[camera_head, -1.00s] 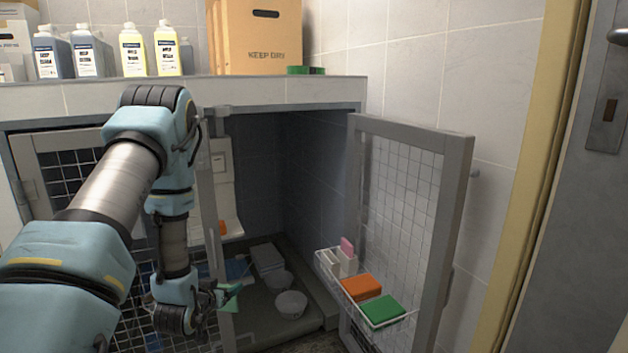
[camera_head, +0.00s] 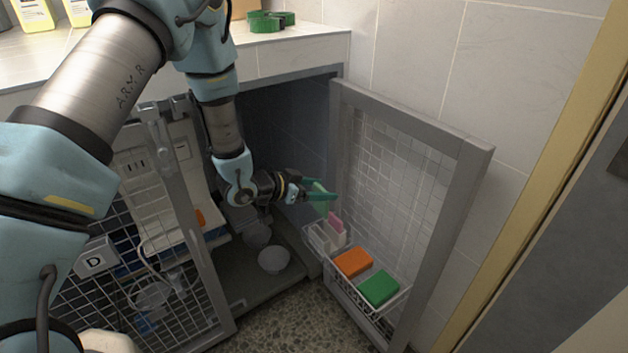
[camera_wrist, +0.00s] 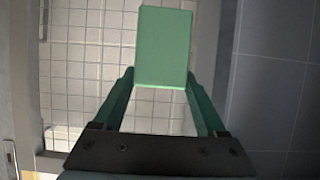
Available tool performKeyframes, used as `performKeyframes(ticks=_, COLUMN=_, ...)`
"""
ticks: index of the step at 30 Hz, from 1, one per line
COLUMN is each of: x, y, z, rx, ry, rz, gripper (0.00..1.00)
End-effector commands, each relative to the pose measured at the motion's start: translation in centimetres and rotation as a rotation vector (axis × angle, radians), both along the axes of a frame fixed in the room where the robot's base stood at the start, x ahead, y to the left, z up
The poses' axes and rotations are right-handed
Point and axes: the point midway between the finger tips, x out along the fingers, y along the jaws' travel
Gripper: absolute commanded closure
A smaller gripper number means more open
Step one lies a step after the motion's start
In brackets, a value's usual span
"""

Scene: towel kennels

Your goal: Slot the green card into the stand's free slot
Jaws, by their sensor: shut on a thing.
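My gripper (camera_head: 322,197) is shut on the green card (camera_head: 321,198), just above the stand at the left end of the door basket. In the wrist view the card (camera_wrist: 164,47) stands out between the green fingers of my gripper (camera_wrist: 161,80). The white stand (camera_head: 325,238) sits in the wire basket and has a pink card (camera_head: 336,224) upright in it. The green card is apart from the stand, above it and slightly left of the pink card. The free slot is too small to make out.
The basket (camera_head: 388,316) hangs on the open mesh door (camera_head: 385,180) and also holds an orange block (camera_head: 353,262) and a green block (camera_head: 379,288). Bowls (camera_head: 273,260) stand on the kennel floor. A second mesh door (camera_head: 150,270) is at the left. A green tape roll (camera_head: 266,21) lies on the counter.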

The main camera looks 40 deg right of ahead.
Motion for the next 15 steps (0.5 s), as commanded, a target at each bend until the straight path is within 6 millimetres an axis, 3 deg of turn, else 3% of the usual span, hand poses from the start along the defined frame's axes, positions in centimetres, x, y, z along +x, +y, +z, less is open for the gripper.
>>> performKeyframes(ticks=15, x=0.1, y=0.0, z=-3.2, rx=0.000, ry=0.000, rz=0.002, gripper=0.80)
